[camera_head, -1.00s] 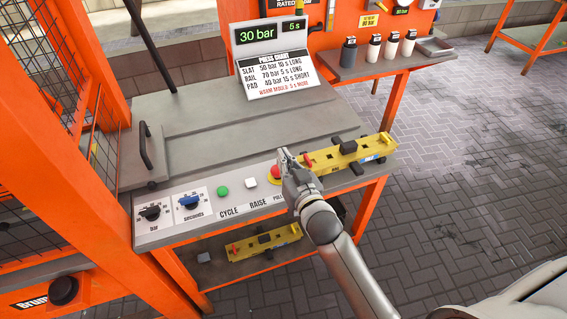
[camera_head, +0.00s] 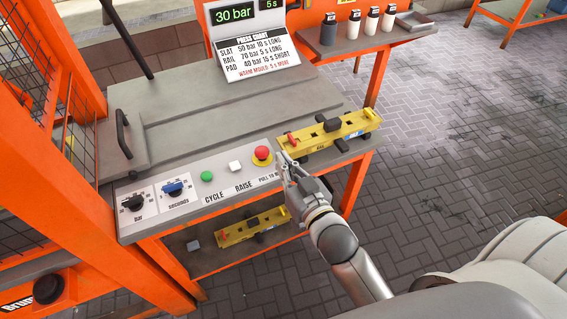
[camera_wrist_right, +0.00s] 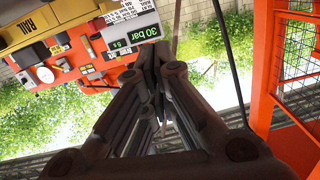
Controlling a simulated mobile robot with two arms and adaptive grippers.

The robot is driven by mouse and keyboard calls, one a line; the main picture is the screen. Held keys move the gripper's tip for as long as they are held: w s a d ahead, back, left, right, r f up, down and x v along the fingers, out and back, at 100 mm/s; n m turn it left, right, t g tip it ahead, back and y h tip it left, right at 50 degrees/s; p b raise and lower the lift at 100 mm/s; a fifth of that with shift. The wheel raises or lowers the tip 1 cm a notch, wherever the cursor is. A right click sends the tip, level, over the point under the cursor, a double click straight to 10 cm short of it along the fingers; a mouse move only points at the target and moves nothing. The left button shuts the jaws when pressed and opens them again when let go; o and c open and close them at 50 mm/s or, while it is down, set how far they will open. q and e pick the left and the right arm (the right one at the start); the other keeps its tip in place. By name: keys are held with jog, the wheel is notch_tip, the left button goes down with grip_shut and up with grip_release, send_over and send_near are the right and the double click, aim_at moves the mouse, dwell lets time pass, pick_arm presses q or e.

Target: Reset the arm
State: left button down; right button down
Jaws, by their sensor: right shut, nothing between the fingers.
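My right gripper (camera_head: 284,162) is shut and empty. My right arm reaches in from the lower right. In the right wrist view the two fingers of my right gripper (camera_wrist_right: 158,58) meet at their tips with nothing between them. My left gripper is not in view.
A yellow mould (camera_head: 328,133) lies on the table's right end, close to my right gripper. The control panel (camera_head: 215,185) has dials and buttons. Another yellow mould (camera_head: 250,225) lies on the lower shelf. An orange frame (camera_head: 85,190) stands left. Paved floor is free at right.

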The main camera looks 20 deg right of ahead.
jog(key=s+f+g, duration=0.3)
jog(key=f, duration=0.8)
jog(key=s+f+n+g, duration=0.1)
jog(key=s+f+g, duration=0.15)
jog(key=f, duration=0.85)
jog(key=s+f+g, duration=0.2)
jog(key=s+f, duration=0.1)
jog(key=f, duration=0.8)
jog(key=s+d+f+g, duration=0.1)
jog(key=s+f+g, duration=0.2)
jog(key=s+f, duration=0.4)
jog(key=s+d+f+n+g, duration=0.1)
jog(key=s+f, duration=0.6)
jog(key=s, duration=0.7)
jog(key=s+d+f+g+h, duration=0.1)
jog(key=s+d+f+g, duration=0.1)
jog(key=s+f+g, duration=0.2)
jog(key=s+f, duration=0.3)
jog(key=s, duration=0.3)
jog(key=shift+s+d+n+g, duration=0.2)
jog(key=shift+d+n+g, duration=0.1)
jog(key=shift+d+g, duration=0.05)
jog(key=shift+f, duration=0.1)
